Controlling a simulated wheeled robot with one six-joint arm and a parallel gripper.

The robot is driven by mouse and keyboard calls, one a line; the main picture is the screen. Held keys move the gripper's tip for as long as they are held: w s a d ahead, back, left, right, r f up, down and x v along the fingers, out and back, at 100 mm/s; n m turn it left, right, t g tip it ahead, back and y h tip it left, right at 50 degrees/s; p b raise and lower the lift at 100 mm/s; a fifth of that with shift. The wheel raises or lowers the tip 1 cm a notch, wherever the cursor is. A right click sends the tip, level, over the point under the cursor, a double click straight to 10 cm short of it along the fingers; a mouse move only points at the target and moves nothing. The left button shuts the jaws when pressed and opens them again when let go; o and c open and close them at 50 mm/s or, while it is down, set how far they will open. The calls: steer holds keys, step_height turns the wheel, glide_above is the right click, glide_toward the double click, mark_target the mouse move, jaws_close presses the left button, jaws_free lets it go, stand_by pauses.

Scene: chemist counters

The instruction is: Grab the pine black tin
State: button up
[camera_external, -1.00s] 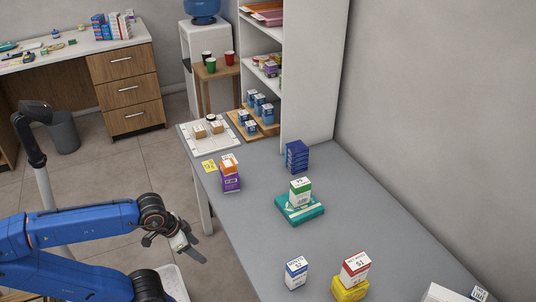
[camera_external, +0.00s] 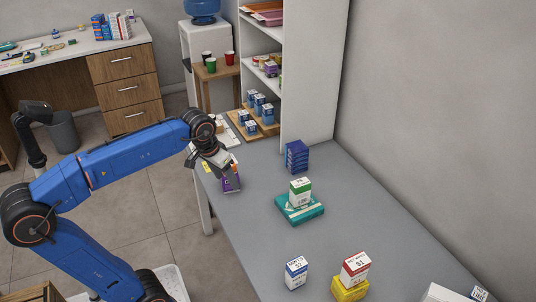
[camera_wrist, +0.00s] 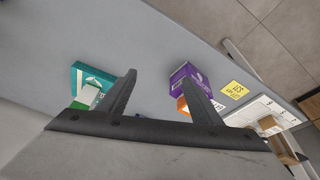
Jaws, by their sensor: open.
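I cannot make out a thing that is surely the pine black tin. The purple box (camera_external: 231,183) stands near the counter's left edge. It also shows in the wrist view (camera_wrist: 181,71), beside the right fingertip, with an orange box (camera_wrist: 182,103) partly hidden by that finger. My gripper (camera_external: 226,168) is above this box in the external view and hides part of it. A dark thing (camera_wrist: 309,104) at the right edge is too cut off to name.
A white price board (camera_wrist: 262,111) and yellow note (camera_wrist: 236,90) lie past the purple box. A teal box (camera_external: 301,210) bears a white-green box (camera_external: 300,190). Dark blue boxes (camera_external: 297,156) are stacked by the shelf. The counter's middle (camera_external: 262,215) is clear.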

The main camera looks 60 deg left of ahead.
steer(key=w+a+r+n, duration=0.3)
steer(key=w+a+r, duration=0.55)
steer(key=a, duration=0.35)
steer(key=w+a+r+n+g, duration=0.1)
steer(key=w+a, duration=0.2)
steer(key=a, duration=0.4)
steer(key=w+a+r+n+g, duration=0.1)
steer(key=w+a+r+n, duration=0.15)
steer(key=a, duration=0.35)
steer(key=n+g, duration=0.1)
steer(key=n, duration=0.4)
glide_above(211, 116)
step_height(211, 116, down, 5)
steer(key=shift+h, duration=0.4)
step_height(211, 116, down, 17)
steer(key=shift+s+d+r, duration=0.1)
steer(key=shift+r, duration=0.1)
steer(key=c, duration=1.1)
